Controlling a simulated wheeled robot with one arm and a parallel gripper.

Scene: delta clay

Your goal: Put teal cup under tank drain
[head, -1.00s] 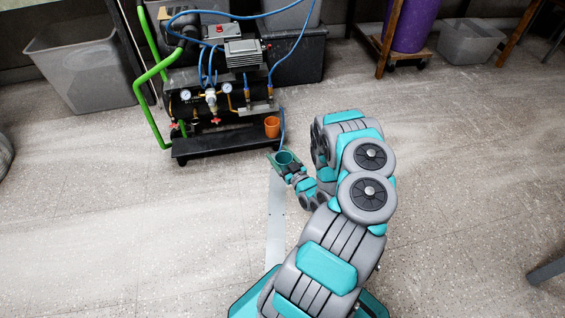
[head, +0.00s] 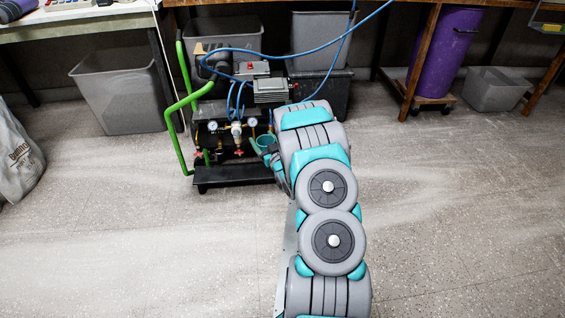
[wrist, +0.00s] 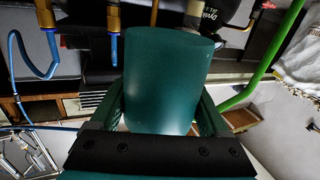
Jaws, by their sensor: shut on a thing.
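The teal cup (head: 266,141) is in my gripper (head: 271,152), in front of the right part of the compressor. In the wrist view the cup (wrist: 165,75) stands between both fingers of my gripper (wrist: 162,110), which is shut on it. The black tank (head: 206,134) sits on the compressor cart, with gauges and red-handled valves at its front. Part of the dark tank (wrist: 207,14) with lettering shows behind the cup in the wrist view. I cannot make out the drain itself. My arm hides the cart's right end.
The cart's black base (head: 230,174) lies low under the tank. A green handle (head: 179,130) rises at its left, and a blue hose (head: 350,40) runs up to the right. Grey bins (head: 122,92) stand behind. Floor in front is clear.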

